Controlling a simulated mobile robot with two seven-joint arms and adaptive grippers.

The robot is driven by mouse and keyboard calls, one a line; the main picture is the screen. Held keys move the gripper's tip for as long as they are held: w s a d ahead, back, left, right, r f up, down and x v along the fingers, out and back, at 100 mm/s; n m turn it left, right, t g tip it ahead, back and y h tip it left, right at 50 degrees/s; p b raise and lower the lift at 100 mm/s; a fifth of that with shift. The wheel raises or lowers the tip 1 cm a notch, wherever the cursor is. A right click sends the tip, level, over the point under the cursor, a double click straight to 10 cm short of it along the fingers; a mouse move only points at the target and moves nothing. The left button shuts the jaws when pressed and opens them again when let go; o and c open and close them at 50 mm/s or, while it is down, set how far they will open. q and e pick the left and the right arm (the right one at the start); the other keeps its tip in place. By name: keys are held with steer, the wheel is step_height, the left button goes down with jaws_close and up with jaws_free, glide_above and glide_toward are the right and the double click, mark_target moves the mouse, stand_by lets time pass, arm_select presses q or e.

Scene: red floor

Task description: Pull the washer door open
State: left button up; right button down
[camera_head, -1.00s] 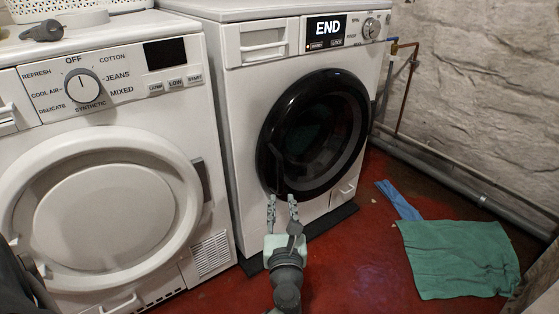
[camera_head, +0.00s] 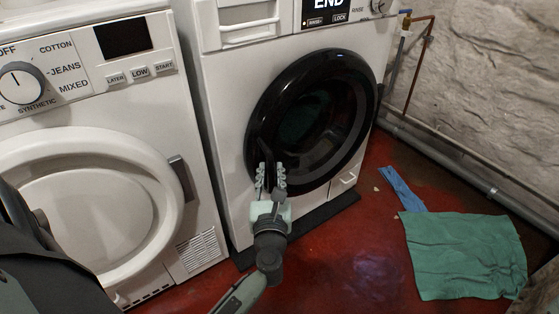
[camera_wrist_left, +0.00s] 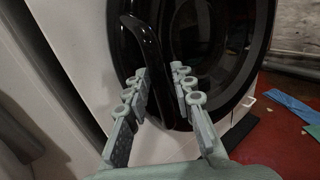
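The washer (camera_head: 222,110) is the white machine with the END display, right of the middle in the head view. Its round door (camera_head: 362,105) has a glossy black rim and dark glass, and looks closed. It also shows in the left wrist view (camera_wrist_left: 262,25). The black door handle (camera_wrist_left: 143,42) is a curved bar on the door's left side. My left gripper (camera_head: 270,166) is at the door's lower left. Its fingers are apart, with the handle's lower part between them in the left wrist view (camera_wrist_left: 160,78); contact cannot be told. My right gripper is not in view.
A second white machine (camera_head: 150,95) with a round white door stands at the left. A green cloth (camera_head: 465,255) and a blue cloth (camera_head: 401,190) lie on the red floor at the right. Pipes (camera_head: 440,158) run along the stone wall. Red floor before the washer is clear.

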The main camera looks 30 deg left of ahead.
arm_select(q)
steer(key=shift+w+a, duration=0.2)
steer(key=shift+w, duration=0.15)
steer(key=shift+s, duration=0.1)
jaws_close()
